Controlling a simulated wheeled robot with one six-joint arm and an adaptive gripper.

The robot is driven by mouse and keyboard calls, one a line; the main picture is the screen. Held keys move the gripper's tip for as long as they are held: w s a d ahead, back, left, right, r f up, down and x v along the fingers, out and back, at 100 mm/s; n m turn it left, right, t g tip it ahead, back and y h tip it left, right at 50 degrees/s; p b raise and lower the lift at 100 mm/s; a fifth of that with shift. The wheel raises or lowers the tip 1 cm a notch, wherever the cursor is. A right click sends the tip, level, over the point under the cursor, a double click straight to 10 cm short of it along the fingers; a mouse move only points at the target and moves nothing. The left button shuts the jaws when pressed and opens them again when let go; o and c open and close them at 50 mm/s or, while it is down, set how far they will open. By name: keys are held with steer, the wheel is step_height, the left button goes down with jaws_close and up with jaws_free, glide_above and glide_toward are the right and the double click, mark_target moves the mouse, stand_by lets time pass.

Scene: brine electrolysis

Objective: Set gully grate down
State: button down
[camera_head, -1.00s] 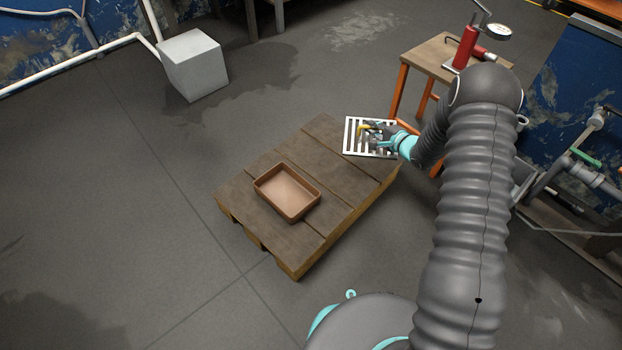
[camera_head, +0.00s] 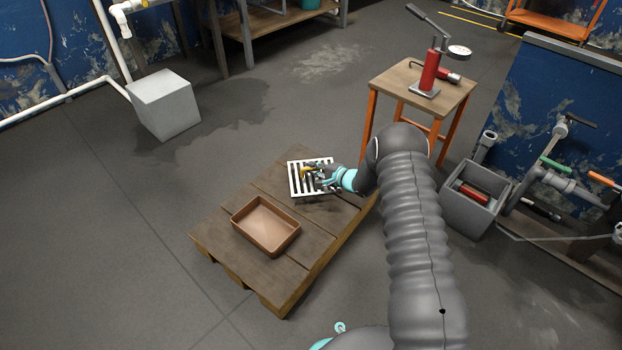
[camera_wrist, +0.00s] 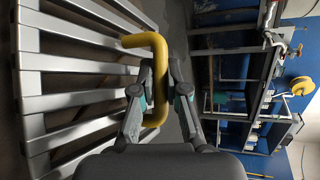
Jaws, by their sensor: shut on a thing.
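The gully grate (camera_head: 296,180) is a pale slatted metal square with a yellow handle (camera_head: 307,172). In the head view it shows over the far end of the wooden pallet (camera_head: 214,235); whether it touches the boards cannot be told. My gripper (camera_head: 318,174) is shut on the handle, at the grate's right side. In the wrist view the slats of the grate (camera_wrist: 75,85) fill the left, and the yellow handle (camera_wrist: 158,75) passes between my gripper's fingers (camera_wrist: 152,95). My gripper hides part of the grate in the head view.
A brown tray (camera_head: 266,248) sits on the pallet's near part. A wooden stool (camera_head: 392,80) with a red hand pump (camera_head: 429,72) stands behind right. A grey bin (camera_head: 466,212) is at right, a pale block (camera_head: 163,105) at back left. Floor left of the pallet is clear.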

mark_target(311, 175)
steer(key=shift+w+a+f, duration=0.1)
steer(key=shift+a+f, duration=0.1)
steer(key=shift+a, duration=0.2)
steer(key=shift+f+b, duration=0.3)
steer(key=shift+f, duration=1.65)
steer(key=shift+f, duration=0.1)
steer(key=c, duration=1.6)
jaws_free()
steer(key=shift+f, duration=0.15)
steer(key=shift+c, duration=0.2)
steer(key=o, duration=0.4)
steer(key=shift+o, duration=0.2)
steer(key=shift+r, duration=0.2)
